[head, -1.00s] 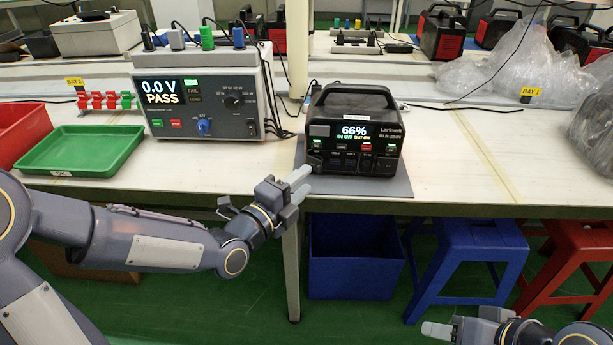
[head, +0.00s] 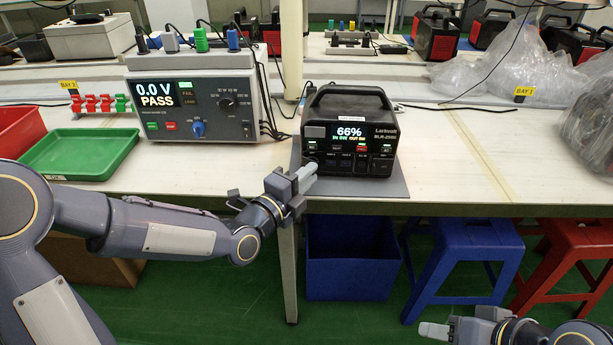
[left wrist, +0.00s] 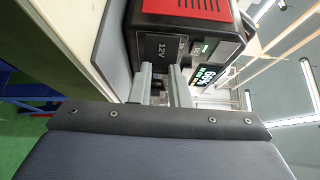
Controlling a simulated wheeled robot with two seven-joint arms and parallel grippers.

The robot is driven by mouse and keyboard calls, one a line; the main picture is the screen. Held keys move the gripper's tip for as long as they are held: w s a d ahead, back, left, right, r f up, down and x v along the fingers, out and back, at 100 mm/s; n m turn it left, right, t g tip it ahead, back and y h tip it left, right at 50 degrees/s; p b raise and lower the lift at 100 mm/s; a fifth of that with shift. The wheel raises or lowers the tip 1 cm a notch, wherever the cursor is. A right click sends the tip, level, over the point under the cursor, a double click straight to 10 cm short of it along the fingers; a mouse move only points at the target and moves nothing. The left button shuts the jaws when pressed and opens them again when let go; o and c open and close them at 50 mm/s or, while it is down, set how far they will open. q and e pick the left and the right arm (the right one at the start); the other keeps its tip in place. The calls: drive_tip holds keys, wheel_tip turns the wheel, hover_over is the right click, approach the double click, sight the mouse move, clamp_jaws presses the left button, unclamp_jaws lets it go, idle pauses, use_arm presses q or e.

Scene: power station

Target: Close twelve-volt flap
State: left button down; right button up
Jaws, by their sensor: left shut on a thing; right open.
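My left gripper (head: 311,176) is at the lower left corner of the station's front. In the left wrist view its two grey fingers (left wrist: 160,70) straddle the lower edge of the 12V panel, shut on what appears to be the twelve-volt flap; the grip itself is hard to make out. My right gripper (head: 455,326) is open and empty, below the bench's front edge.
A tester (head: 200,105) reading 0.0 V PASS stands left of the station, with a green tray (head: 80,152) further left. Plastic-wrapped items (head: 540,75) lie at the right. A blue bin (head: 350,275) and stools (head: 465,245) stand under the bench. Bench right of the mat is clear.

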use_arm(q)
drive_tip(key=shift+d+f+n+t+y+b, duration=0.15)
drive_tip(key=shift+d+n+t+y+b, duration=0.35)
drive_tip(key=shift+b, duration=0.6)
drive_tip(key=shift+n+y+b, duration=0.3)
drive_tip(key=shift+y, duration=0.3)
drive_tip(key=shift+d+n+t+y, duration=0.3)
drive_tip(key=shift+n+y, duration=0.1)
drive_tip(key=shift+y, duration=0.1)
drive_tip(key=y, duration=0.1)
drive_tip(key=n+y+p, duration=0.1)
drive_tip(key=n+t+y, duration=0.1)
drive_tip(key=shift+w+d+r, duration=0.3)
drive_tip(key=shift+w+d+f+n+y+p, duration=0.1)
drive_tip(key=shift+w+n+y+p, duration=0.1)
drive_tip(key=shift+n+y+p, duration=0.55)
drive_tip(key=shift+w+d+f+n+y+p, duration=0.15)
drive_tip(key=shift+n+y+p, duration=0.3)
drive_tip(key=shift+y, duration=0.5)
drive_tip(key=shift+r, duration=0.1)
drive_tip(key=shift+a, duration=0.1)
